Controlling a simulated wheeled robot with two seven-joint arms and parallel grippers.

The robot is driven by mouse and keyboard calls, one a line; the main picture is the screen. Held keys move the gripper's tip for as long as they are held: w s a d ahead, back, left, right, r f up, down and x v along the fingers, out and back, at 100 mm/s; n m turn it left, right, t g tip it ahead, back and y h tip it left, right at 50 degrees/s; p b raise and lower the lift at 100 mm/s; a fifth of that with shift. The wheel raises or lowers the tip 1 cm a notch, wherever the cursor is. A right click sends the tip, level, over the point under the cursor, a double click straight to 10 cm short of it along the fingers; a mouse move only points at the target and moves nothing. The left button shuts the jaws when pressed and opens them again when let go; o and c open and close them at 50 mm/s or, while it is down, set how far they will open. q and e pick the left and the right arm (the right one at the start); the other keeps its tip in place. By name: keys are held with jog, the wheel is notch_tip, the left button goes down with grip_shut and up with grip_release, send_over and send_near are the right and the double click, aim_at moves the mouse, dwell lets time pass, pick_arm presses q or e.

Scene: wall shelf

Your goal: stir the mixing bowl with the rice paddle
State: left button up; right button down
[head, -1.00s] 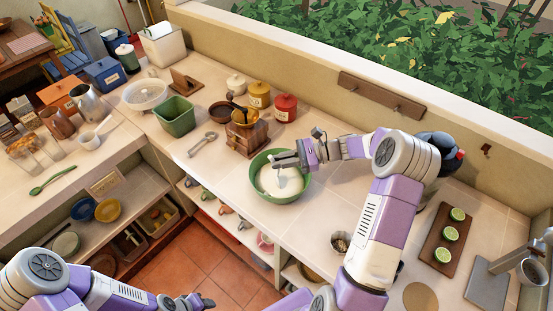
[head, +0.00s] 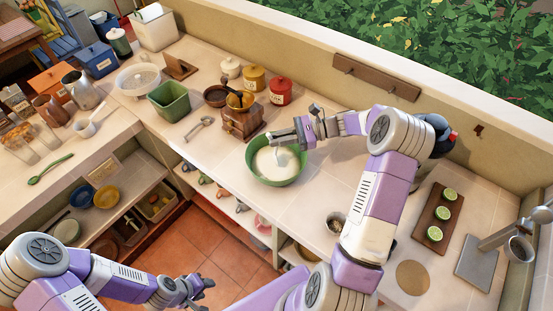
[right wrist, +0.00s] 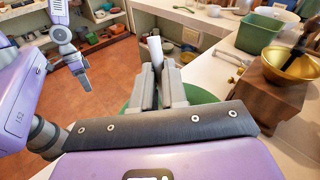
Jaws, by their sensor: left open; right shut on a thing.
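The green mixing bowl (head: 277,183) stands on the counter with a pale white filling inside. My right gripper (head: 278,137) is over the bowl's far side, shut on the white rice paddle (head: 282,160), which reaches down into the filling. In the right wrist view the paddle's white end (right wrist: 155,50) sticks up between the fingers, and the green bowl (right wrist: 205,95) is partly hidden behind the gripper. My left gripper (head: 207,288) is open and empty, in front of the counter above the tiled floor; it also shows in the right wrist view (right wrist: 84,82).
A wooden grinder (head: 240,121) stands close behind the bowl to the left. Red (head: 280,91) and yellow (head: 254,78) canisters stand near the wall. A small cup (head: 335,222) and a board with limes (head: 428,214) lie to the right. A green basket (head: 175,101) is further left.

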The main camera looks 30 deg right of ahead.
notch_tip(320, 180, up, 7)
jog(key=a+p, duration=0.1)
jog(key=p, duration=0.4)
jog(key=shift+s+a+r+p, duration=0.15)
jog(key=shift+s+a+p, duration=0.1)
jog(key=shift+s+p, duration=0.1)
dwell(0.7)
notch_tip(320, 180, up, 5)
jog(key=p, duration=0.4)
dwell(0.5)
